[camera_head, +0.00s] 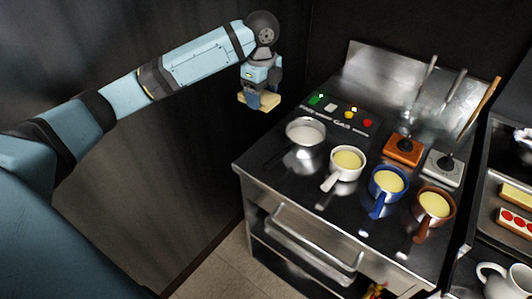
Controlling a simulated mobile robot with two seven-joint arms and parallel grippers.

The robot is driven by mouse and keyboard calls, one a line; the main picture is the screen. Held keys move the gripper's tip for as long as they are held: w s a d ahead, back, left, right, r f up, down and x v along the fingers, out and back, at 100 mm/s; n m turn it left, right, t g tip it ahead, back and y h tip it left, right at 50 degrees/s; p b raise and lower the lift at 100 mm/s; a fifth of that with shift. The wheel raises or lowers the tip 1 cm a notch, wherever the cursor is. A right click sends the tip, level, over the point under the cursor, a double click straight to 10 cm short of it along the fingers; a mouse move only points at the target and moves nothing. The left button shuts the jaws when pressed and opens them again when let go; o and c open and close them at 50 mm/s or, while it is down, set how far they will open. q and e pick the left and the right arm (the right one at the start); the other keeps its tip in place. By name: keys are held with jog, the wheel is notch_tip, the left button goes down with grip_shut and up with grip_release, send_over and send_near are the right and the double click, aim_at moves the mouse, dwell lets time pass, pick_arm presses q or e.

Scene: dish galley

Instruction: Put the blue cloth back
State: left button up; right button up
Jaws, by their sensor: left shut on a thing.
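My left gripper (260,88) is held in the air at the upper middle, left of the stove's back corner. It is shut on a flat, pale yellow thing (268,102), which sticks out on both sides of the fingers. What this thing is, I cannot tell at this size. No blue cloth can be made out clearly. My right gripper is out of view.
A steel stove (258,168) bears a steel pan (305,131), a white pan (332,180), a blue pan (377,206) and a brown pan (422,228). Orange (394,153) and grey (433,166) blocks with utensils stand behind. A dark wall is at left; the floor (222,271) is clear.

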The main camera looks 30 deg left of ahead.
pick_arm(q)
jog(key=shift+f, duration=0.5)
send_over(262, 155)
notch_tip(262, 155, down, 14)
jog(key=shift+d+f, duration=0.1)
notch_tip(262, 155, down, 4)
jog(key=shift+s+r+p, duration=0.1)
jog(key=shift+r+p, duration=0.05)
jog(key=shift+p, duration=0.15)
jog(key=shift+f, duration=0.3)
jog(key=shift+f, duration=0.15)
jog(key=o, duration=0.9)
jog(key=shift+c, duration=0.2)
